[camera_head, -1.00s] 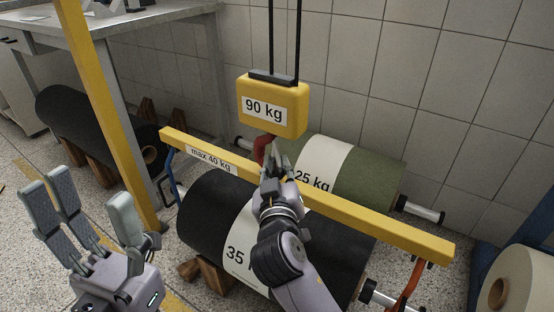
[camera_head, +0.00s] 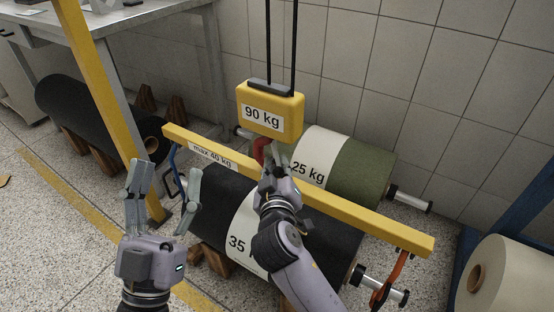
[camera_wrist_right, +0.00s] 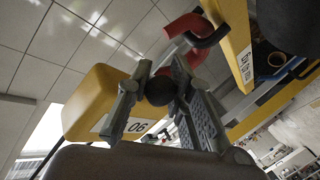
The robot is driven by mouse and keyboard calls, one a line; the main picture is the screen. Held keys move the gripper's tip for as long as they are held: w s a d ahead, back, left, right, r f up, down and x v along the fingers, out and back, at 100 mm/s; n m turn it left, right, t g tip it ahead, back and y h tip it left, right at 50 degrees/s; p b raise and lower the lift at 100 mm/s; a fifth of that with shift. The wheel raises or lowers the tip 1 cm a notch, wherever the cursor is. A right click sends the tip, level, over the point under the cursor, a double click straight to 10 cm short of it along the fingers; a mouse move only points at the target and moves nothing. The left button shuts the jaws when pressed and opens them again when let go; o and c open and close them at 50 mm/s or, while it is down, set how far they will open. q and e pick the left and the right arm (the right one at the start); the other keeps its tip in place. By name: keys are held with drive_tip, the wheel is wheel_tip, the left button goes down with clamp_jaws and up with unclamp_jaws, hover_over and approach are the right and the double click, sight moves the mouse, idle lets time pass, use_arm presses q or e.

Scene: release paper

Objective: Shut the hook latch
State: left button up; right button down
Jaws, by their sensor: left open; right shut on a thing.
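The red hook (camera_head: 261,150) hangs under the yellow 90 kg hoist block (camera_head: 270,112). In the right wrist view the curved hook (camera_wrist_right: 187,27) passes through a dark loop (camera_wrist_right: 212,38) by the yellow beam. My right gripper (camera_head: 274,160) is at the hook, just below the block, and covers part of it. In the right wrist view its fingers (camera_wrist_right: 162,75) are shut on a dark round knob (camera_wrist_right: 160,91) near the hook. I cannot tell whether this knob belongs to the latch, or how the latch sits. My left gripper (camera_head: 167,172) is open and empty, left of the beam.
The yellow lifting beam (camera_head: 350,207), marked max 40 kg, runs above a black 35 kg roll (camera_head: 212,200) and beside a green 25 kg roll (camera_head: 362,168). A blue hook (camera_head: 173,175) and an orange hook (camera_head: 392,275) hang at its ends. A yellow post (camera_head: 105,95) stands left.

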drive_tip(key=shift+d+r+g+p, duration=0.15)
drive_tip(key=shift+r+g+p, duration=0.15)
drive_tip(key=shift+p, duration=0.95)
use_arm(q)
wheel_tip(320, 180, down, 18)
drive_tip(key=w+a+g+y+p, duration=0.2)
drive_tip(key=g+y, duration=0.2)
drive_tip(key=g, duration=0.8)
use_arm(e)
drive_tip(key=shift+s+r+n, duration=0.1)
drive_tip(key=shift+n, duration=0.4)
drive_tip(key=shift+r+g+p, duration=0.15)
drive_tip(key=shift+g+p, duration=0.15)
drive_tip(key=shift+p, duration=0.55)
drive_tip(key=shift+d+r+n+h+p, duration=0.1)
drive_tip(key=shift+n+h+p, duration=0.25)
drive_tip(key=shift+p, duration=0.5)
drive_tip(key=shift+g, duration=0.3)
drive_tip(key=shift+n+p, duration=0.25)
drive_tip(key=shift+p, duration=0.65)
use_arm(q)
drive_tip(key=s+a+f+n+g+y, duration=0.1)
drive_tip(key=s+a+f+g+y, duration=0.1)
drive_tip(key=s+a+f+g, duration=0.3)
drive_tip(key=shift+s+f+g+p, duration=0.4)
drive_tip(key=shift+s+f+g, duration=2.3)
drive_tip(key=shift+s, duration=1.8)
drive_tip(key=shift+a+f+t, duration=0.1)
drive_tip(key=shift+f+t, duration=0.25)
drive_tip(key=shift+t, duration=0.05)
